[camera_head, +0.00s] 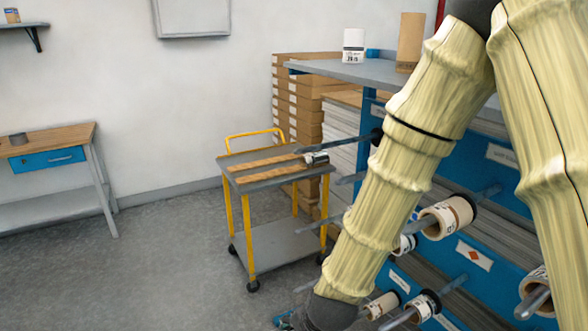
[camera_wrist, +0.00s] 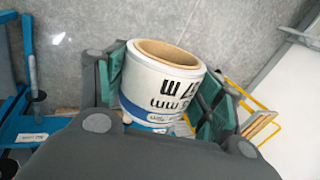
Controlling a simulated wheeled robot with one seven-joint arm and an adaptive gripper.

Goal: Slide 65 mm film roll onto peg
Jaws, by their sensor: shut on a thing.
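In the wrist view, a white film roll (camera_wrist: 158,82) with a brown core, dark print and a blue band sits between the teal pads of my gripper (camera_wrist: 166,90). My gripper is shut on it, with the open core end facing up in the picture; the print shows "mm" but its number is partly hidden. In the head view only a teal bit of my gripper (camera_head: 285,319) shows at the bottom edge, and the held roll cannot be made out. A bare peg (camera_head: 340,141) sticks out from the blue rack at upper left. Which peg is meant cannot be told.
The blue rack (camera_head: 480,250) carries other rolls on lower pegs, such as a cream roll (camera_head: 447,217). A yellow-framed cart (camera_head: 270,181) stands left of it, with a small roll (camera_head: 316,158) on top. Stacked boxes (camera_head: 297,100) stand behind.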

